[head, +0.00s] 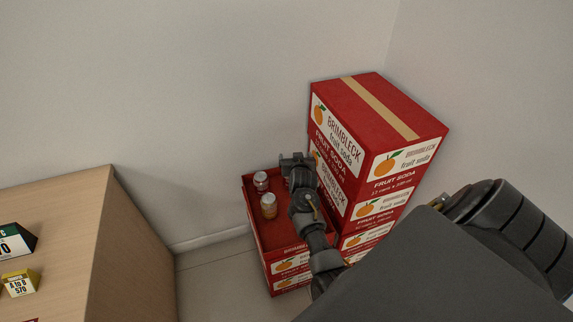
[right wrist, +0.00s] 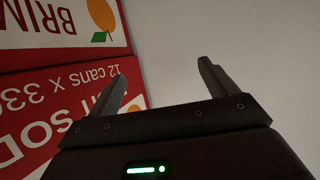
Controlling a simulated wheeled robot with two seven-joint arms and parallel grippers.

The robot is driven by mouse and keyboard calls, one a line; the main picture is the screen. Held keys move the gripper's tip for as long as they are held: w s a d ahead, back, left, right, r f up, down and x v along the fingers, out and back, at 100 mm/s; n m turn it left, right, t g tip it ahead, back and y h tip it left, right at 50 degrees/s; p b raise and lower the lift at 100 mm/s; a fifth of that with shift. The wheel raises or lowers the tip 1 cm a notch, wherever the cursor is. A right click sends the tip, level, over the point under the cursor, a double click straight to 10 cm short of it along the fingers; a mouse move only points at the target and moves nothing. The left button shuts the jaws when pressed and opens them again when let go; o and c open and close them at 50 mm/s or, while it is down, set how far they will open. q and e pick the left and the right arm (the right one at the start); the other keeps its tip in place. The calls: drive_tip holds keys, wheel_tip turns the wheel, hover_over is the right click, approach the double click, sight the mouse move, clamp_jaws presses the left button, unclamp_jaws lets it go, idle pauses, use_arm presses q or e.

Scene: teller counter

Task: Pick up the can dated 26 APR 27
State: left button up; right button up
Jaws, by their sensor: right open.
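Two small cans with pale tops stand in an open red carton (head: 252,217) in the head view. One can (head: 261,182) is farther back, the other can (head: 269,206) nearer. Something pale beside my arm may be another can, mostly hidden. No date is legible on any can. My right gripper (head: 285,160) is over the carton's back right side, beyond the cans. In the right wrist view its two fingers (right wrist: 163,85) are spread wide with nothing between them. My left gripper is not in view.
Tall stacked red fruit soda boxes (head: 378,135) stand right of the open carton, close to my right arm. They also fill the left of the right wrist view (right wrist: 60,80). A wooden counter (head: 125,240) is at left. Walls stand behind.

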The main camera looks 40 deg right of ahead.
use_arm(q)
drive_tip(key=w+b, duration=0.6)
drive_tip(key=b, duration=0.1)
use_arm(e)
wheel_tip(320, 180, down, 14)
drive_tip(key=b, duration=0.5)
drive_tip(key=shift+a+f+b+x, duration=0.15)
drive_tip(key=shift+b+x, duration=0.4)
drive_tip(key=shift+x, duration=1.2)
drive_tip(key=shift+a+b+x, duration=0.15)
drive_tip(key=shift+b+x, duration=0.45)
drive_tip(key=shift+x, duration=1.15)
drive_tip(key=shift+a+f+b+x, duration=0.15)
drive_tip(key=shift+b+x, duration=0.4)
drive_tip(key=shift+x, duration=1.2)
drive_tip(key=shift+w+d, duration=0.1)
drive_tip(key=shift+w, duration=0.3)
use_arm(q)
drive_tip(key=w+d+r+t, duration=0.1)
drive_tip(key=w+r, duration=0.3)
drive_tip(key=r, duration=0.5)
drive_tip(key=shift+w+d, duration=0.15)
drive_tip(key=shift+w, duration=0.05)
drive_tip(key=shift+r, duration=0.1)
use_arm(e)
drive_tip(key=shift+c, duration=0.3)
drive_tip(key=c, duration=1.2)
drive_tip(key=shift+r, duration=0.1)
drive_tip(key=shift+c, duration=0.3)
